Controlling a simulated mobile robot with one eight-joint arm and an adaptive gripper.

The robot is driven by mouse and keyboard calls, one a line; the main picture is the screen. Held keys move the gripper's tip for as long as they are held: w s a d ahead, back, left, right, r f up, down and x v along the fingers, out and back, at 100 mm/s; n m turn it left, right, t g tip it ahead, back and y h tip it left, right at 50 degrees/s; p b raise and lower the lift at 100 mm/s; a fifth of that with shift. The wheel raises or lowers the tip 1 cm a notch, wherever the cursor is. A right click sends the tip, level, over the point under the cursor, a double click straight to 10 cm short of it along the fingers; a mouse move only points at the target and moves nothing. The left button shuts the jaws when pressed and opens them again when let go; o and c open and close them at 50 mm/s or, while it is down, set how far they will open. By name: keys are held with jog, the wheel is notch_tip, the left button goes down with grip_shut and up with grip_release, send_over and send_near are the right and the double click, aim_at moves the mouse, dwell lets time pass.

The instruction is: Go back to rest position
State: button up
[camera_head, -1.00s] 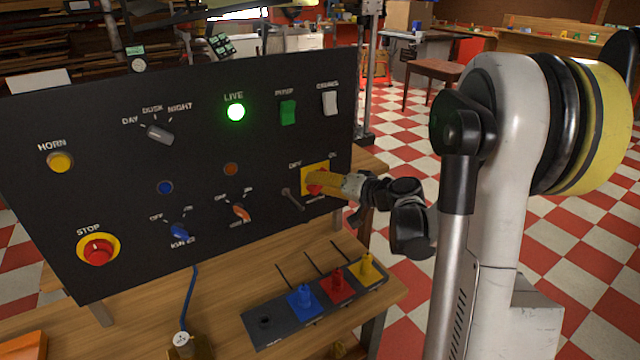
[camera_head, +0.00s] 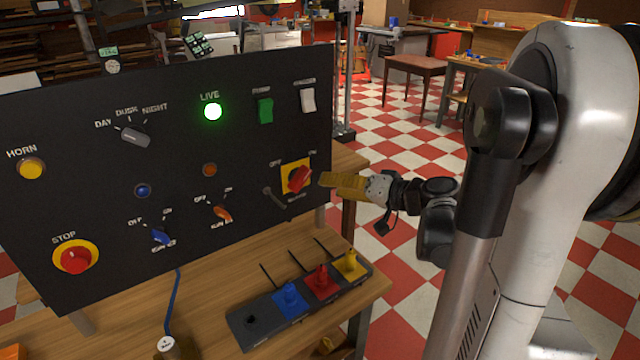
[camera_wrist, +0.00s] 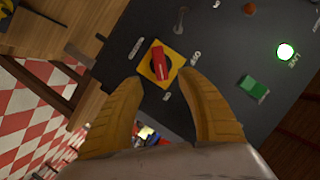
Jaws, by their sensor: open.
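My gripper (camera_head: 328,181) is to the right of the black control panel (camera_head: 90,200) in the head view, its yellow fingers apart from the red rotary switch (camera_head: 299,179) on its yellow plate. In the wrist view my gripper (camera_wrist: 160,85) is open and empty. The red switch (camera_wrist: 159,63) shows beyond the fingertips, and the handle sits tilted on its plate. The panel fills much of the wrist view.
A green lamp (camera_head: 213,111) marked LIVE is lit. The panel stands on a wooden table (camera_head: 215,275). A dark holder (camera_head: 250,325) with blue, red and yellow pieces lies in front. Checkered floor (camera_head: 400,130) is open behind my arm.

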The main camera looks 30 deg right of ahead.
jog(key=shift+s+r, duration=0.1)
jog(key=shift+s, duration=0.25)
jog(key=s+a+f+n+g, duration=0.1)
jog(key=a+g, duration=0.2)
jog(key=a, duration=0.6)
jog(key=s+a+f+n+g+h, duration=0.3)
jog(key=s+a+n+g+h, duration=0.1)
jog(key=s+a, duration=0.8)
jog(key=s+n, duration=0.1)
jog(key=s, duration=0.2)
jog(key=shift+a+h, duration=0.3)
jog(key=shift+h, duration=0.1)
